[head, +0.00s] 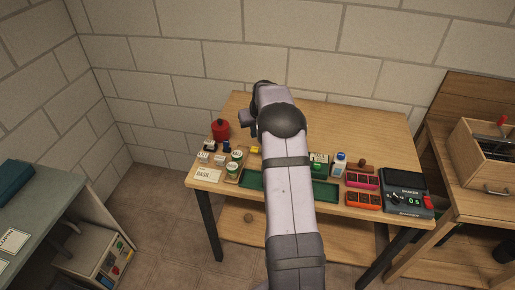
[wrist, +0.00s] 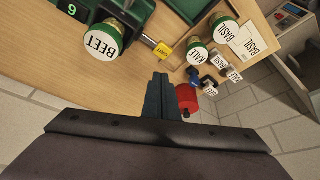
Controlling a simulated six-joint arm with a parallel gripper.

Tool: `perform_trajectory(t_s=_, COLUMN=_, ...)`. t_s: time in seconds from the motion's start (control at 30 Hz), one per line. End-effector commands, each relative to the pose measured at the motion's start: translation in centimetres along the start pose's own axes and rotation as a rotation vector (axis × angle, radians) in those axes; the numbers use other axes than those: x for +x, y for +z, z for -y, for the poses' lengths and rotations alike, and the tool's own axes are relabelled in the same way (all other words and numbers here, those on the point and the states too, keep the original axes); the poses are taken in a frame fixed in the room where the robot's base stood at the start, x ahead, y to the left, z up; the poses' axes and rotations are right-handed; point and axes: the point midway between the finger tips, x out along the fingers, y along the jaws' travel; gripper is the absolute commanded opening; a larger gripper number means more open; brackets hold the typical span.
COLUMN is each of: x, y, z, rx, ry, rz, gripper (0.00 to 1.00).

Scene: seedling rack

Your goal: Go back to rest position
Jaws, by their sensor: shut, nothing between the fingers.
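My gripper (wrist: 162,80) shows in the wrist view with its dark fingers together and nothing between them. It is above the wooden table (wrist: 120,82), and no pot touches the fingertips as far as I can see. In the head view my arm rises over the table's middle and bends toward the back left; the fingertips cannot be made out there. Round-labelled seedling pots marked BEET (wrist: 101,44), KALE (wrist: 198,56) and BASIL (wrist: 226,33) stand beyond the fingers in the wrist view. A green tray (head: 254,181) lies at the table's front, partly hidden by my arm.
A red container (head: 220,130) stands at the table's back left; it also shows beside my fingers in the wrist view (wrist: 187,98). A dark scale (head: 403,188), red and pink racks (head: 363,201) and a white bottle (head: 339,162) are at right. The table's back right is clear; a block wall stands behind.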

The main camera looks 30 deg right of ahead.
Motion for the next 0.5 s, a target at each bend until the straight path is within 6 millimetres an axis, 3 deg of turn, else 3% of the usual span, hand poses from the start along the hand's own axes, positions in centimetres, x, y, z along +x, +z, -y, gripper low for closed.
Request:
perform_trajectory(t_s=0.33, x=-0.1, y=0.1, z=0.2, rx=-0.002, ry=-0.001, rz=0.001, gripper=0.00)
perform_trajectory(t_s=0.5, x=-1.4, y=1.0, z=2.2, rx=-0.017, ry=-0.011, rz=0.022, gripper=0.00)
